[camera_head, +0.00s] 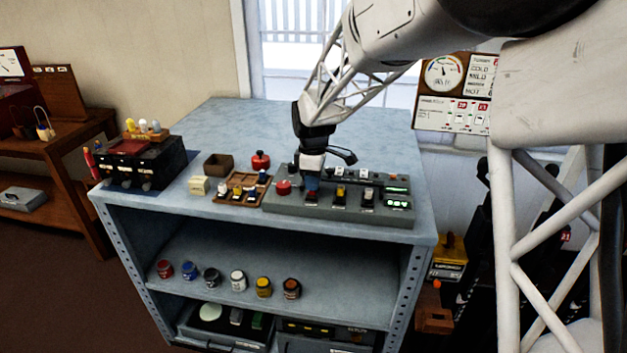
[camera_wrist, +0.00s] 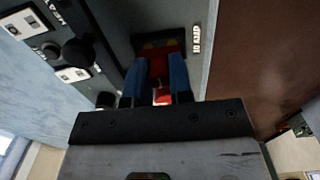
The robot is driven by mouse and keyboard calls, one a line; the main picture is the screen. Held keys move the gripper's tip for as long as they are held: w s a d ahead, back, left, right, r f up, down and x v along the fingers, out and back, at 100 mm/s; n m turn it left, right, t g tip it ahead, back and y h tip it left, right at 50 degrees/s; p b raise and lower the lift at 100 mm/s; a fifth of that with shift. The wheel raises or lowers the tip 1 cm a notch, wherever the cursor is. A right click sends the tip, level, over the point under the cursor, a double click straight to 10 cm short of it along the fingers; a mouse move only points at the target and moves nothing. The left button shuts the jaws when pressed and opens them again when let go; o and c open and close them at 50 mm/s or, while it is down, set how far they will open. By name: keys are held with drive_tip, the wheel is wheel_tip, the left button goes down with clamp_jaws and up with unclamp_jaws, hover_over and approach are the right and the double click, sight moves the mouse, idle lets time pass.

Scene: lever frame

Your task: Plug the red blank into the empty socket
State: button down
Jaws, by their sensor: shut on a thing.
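My gripper (camera_head: 312,182) points down at the grey lever frame (camera_head: 335,212) on the bench, above its left part. In the wrist view, its two blue fingers (camera_wrist: 163,72) are shut on the red blank (camera_wrist: 162,97), which shows between them. Just past the fingertips is a dark recess with dull yellow and red in it (camera_wrist: 158,44), beside a white label. I cannot tell whether this is the empty socket or how far the blank is in it.
A red knob (camera_head: 283,187) stands just left of my gripper. Several levers (camera_head: 340,194) and a green display (camera_head: 398,203) are to the right. A wooden tray (camera_head: 240,190) with small parts lies left of the frame.

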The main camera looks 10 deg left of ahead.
drive_tip(key=shift+f, duration=0.7)
idle(1.2)
drive_tip(key=shift+c, duration=2.3)
unclamp_jaws()
drive_tip(key=shift+r, duration=0.1)
drive_tip(key=shift+r, duration=2.9)
